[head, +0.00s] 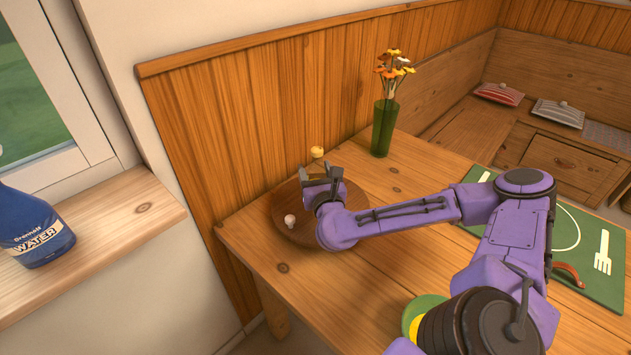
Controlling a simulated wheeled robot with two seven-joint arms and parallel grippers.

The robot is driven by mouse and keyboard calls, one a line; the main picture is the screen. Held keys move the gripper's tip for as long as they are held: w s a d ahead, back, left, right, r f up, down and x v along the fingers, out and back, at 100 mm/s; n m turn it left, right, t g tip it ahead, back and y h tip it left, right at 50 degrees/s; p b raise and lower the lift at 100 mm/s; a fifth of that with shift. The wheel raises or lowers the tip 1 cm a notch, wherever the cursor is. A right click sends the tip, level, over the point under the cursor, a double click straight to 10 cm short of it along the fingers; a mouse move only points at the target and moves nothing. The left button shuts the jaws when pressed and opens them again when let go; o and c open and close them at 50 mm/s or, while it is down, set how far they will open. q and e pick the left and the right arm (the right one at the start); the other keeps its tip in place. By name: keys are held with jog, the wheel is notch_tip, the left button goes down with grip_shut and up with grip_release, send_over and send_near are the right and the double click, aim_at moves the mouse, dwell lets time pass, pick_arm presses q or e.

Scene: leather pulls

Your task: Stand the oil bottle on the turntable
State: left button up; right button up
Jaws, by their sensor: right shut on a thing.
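The oil bottle (317,154) shows only its yellowish stopper and upper part; my gripper hides the rest. My right gripper (318,172) is shut on it and holds it upright over the far part of the turntable (283,222). The turntable is a round brown wooden disc at the table's far left corner, partly covered by my right arm. I cannot tell whether the bottle's base touches it. My left gripper is not in view.
A small pale round thing (290,221) sits on the turntable's left side. A green vase with flowers (384,127) stands behind, to the right. A green placemat (590,255) lies at the right. Wood panelling (240,130) borders the table's back.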

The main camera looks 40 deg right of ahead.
notch_tip(320, 180, down, 3)
jog(key=shift+w+f, duration=0.1)
jog(key=shift+f, duration=0.2)
jog(key=o, duration=1.3)
